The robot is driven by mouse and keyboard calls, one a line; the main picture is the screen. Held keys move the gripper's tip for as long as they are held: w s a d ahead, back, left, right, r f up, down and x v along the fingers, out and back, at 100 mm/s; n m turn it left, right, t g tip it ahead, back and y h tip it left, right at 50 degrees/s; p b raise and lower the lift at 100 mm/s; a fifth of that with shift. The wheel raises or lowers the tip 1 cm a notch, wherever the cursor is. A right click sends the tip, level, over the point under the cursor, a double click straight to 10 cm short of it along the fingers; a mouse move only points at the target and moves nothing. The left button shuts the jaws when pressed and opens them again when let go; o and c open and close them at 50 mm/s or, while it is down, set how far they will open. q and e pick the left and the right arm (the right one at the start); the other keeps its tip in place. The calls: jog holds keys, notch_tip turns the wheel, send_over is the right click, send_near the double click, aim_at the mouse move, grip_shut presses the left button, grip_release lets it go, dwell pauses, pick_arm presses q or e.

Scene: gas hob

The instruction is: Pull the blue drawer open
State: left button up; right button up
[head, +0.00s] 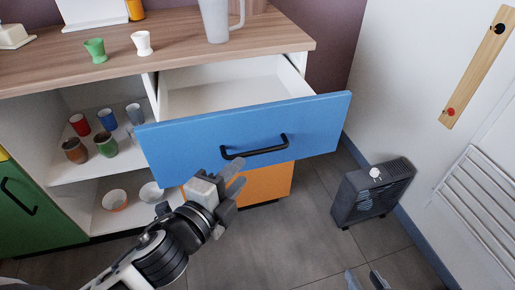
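The blue drawer (310,125) stands pulled out from the cabinet under the wooden worktop, and its white, empty inside (225,92) shows. Its black bar handle (262,151) is on the blue front. My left gripper (239,176) is just below and left of the handle, in front of the drawer. Its two fingers are apart and the handle does not appear between them. My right gripper (366,281) shows only its fingertips at the bottom edge; they are apart, with nothing visible between them.
An orange drawer (265,183) is below the blue one. Open shelves on the left hold several cups and bowls (115,199). A green door (22,205) is at far left. A dark heater (370,190) stands right of the drawer by the wall. Tiled floor in front is clear.

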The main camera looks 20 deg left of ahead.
aim_at(259, 151)
pick_arm(q)
jog(key=x, duration=0.9)
jog(key=shift+w+d, duration=0.1)
jog(key=shift+w, duration=0.15)
jog(key=shift+c, duration=0.3)
grip_shut()
